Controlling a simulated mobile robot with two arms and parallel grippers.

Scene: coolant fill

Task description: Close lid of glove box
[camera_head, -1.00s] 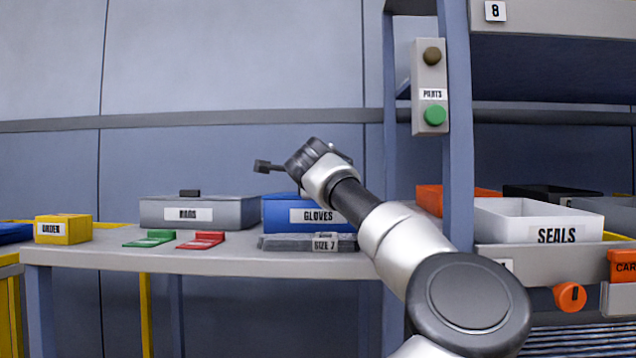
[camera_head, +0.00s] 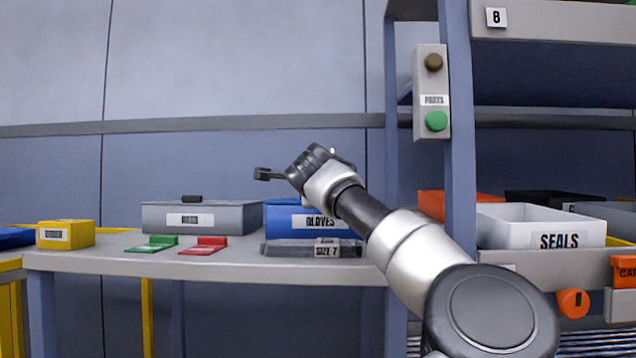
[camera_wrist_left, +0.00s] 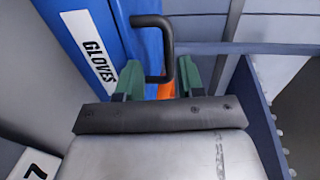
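The blue glove box (camera_head: 287,220), labelled GLOVES, stands on the table, its right part behind my arm. It fills the upper left of the left wrist view (camera_wrist_left: 62,42). No raised lid shows in the head view; much of the top is hidden. A black U-shaped handle (camera_wrist_left: 168,48) shows beside the blue box in the wrist view, between the two green fingers. My left gripper (camera_wrist_left: 160,82) has its fingers apart; clear contact with the handle is not visible. In the head view the left gripper (camera_head: 268,174) is above the box's left end. My right gripper is out of view.
A grey box (camera_head: 225,218) stands left of the glove box. A grey SIZE 7 pack (camera_head: 290,249) lies in front. Green (camera_head: 152,244) and red (camera_head: 204,245) flat pieces lie nearby. A blue post (camera_head: 460,160) and a white SEALS bin (camera_head: 500,229) are on the right.

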